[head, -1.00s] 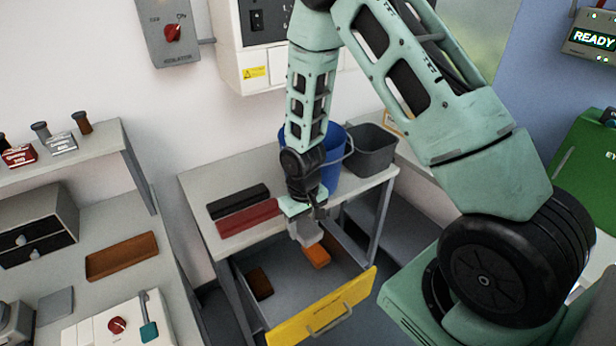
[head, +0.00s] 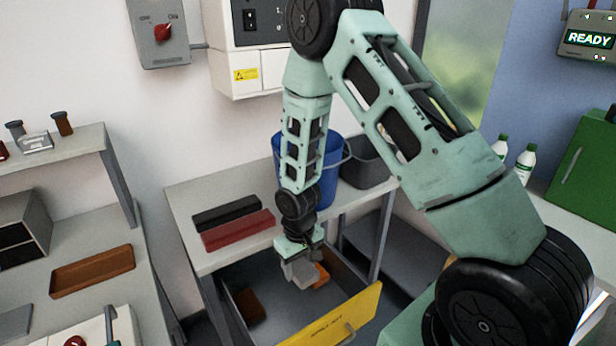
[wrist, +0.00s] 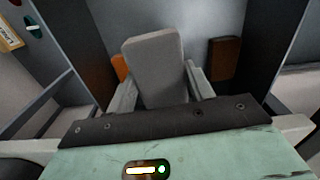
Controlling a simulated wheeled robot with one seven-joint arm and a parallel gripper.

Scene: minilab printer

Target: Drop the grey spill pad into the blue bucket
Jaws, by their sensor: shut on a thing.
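The grey spill pad (wrist: 155,65) is held between the fingers of my gripper (wrist: 152,92) in the wrist view. In the head view my gripper (head: 300,258) is shut on the pad (head: 301,273), over the open drawer (head: 262,285) with the yellow front. The blue bucket (head: 327,180) stands on the grey bench behind my arm, which hides part of it. The bucket is behind and above the gripper, and the pad is apart from it.
An orange block (head: 321,276) and a brown block (head: 249,306) lie in the drawer. A black tray (head: 227,213) and a red tray (head: 238,230) lie on the bench (head: 195,245). A dark grey bucket (head: 367,168) stands right of the blue one.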

